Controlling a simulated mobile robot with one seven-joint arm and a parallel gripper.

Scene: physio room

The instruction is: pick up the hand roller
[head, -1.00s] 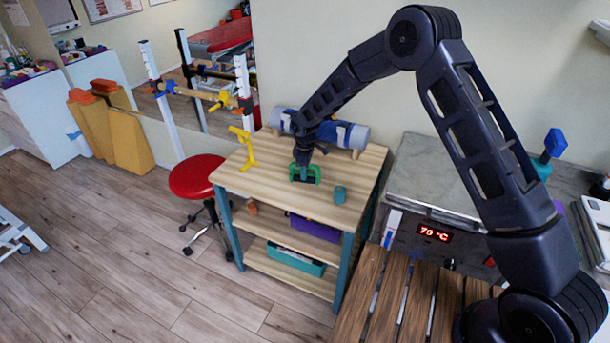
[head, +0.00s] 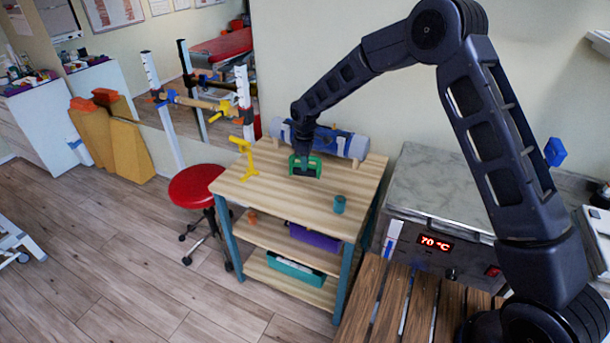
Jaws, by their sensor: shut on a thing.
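The hand roller (head: 316,168) is a small green frame with a dark middle. It is above the middle of the wooden table top (head: 290,198), apparently a little clear of it. My gripper (head: 305,163) points down from above and is shut on the hand roller. The fingertips are small and dark here, and partly hidden against the roller's dark middle.
A blue-grey bolster (head: 349,145) lies along the table's back, close behind my gripper. A red stool (head: 194,185) stands left of the table. The table's front is clear.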

